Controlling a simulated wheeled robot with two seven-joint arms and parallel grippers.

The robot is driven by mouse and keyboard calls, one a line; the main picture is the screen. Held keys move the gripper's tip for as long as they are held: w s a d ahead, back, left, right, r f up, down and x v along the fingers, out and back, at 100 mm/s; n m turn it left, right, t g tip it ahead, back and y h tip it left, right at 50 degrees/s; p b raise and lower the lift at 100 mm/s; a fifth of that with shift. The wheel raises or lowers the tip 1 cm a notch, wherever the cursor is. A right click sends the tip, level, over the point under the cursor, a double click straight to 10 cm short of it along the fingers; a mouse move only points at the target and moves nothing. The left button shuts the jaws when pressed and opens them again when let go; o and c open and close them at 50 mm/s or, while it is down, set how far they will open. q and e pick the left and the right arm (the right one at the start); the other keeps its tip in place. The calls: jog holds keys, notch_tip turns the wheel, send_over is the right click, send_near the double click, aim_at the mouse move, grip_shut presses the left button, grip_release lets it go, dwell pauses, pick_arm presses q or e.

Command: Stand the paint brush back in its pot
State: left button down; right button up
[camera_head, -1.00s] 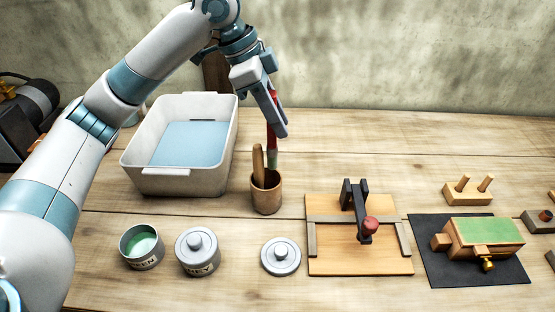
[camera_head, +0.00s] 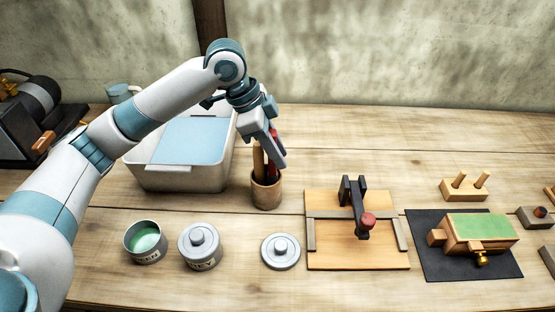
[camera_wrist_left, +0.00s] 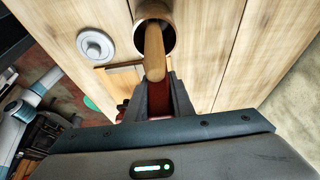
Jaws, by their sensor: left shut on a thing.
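The wooden pot (camera_head: 266,194) stands upright on the bench, right of the white tub. A tan wooden handle (camera_head: 258,160) stands in it, leaning a little. My left gripper (camera_head: 279,161) is just above the pot, shut on the red paint brush (camera_head: 273,138), which points down. The brush's lower end is at or inside the pot mouth; the fingers and tan handle partly hide it. In the left wrist view, the pot (camera_wrist_left: 169,42) is at the top, the tan handle (camera_wrist_left: 154,50) crosses in front, and the red brush (camera_wrist_left: 155,102) shows between the fingers. My right gripper is out of view.
The white tub (camera_head: 180,180) is left of the pot. An open green paint tin (camera_head: 145,243), a lidded grey tin (camera_head: 200,248) and a loose lid (camera_head: 281,251) stand in front. A wooden jig board (camera_head: 335,256) is at right. The bench behind the pot is clear.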

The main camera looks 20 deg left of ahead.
aim_at(277, 173)
pick_arm(q)
jog(key=shift+f+p, duration=0.3)
jog(key=shift+f, duration=1.3)
jog(key=c, duration=1.6)
grip_release()
jog(key=shift+o, duration=0.3)
jog(key=shift+a+r, duration=0.25)
jog(key=shift+r, duration=0.35)
jog(key=b+v, duration=0.2)
jog(key=v, duration=0.9)
jog(key=shift+s, duration=0.1)
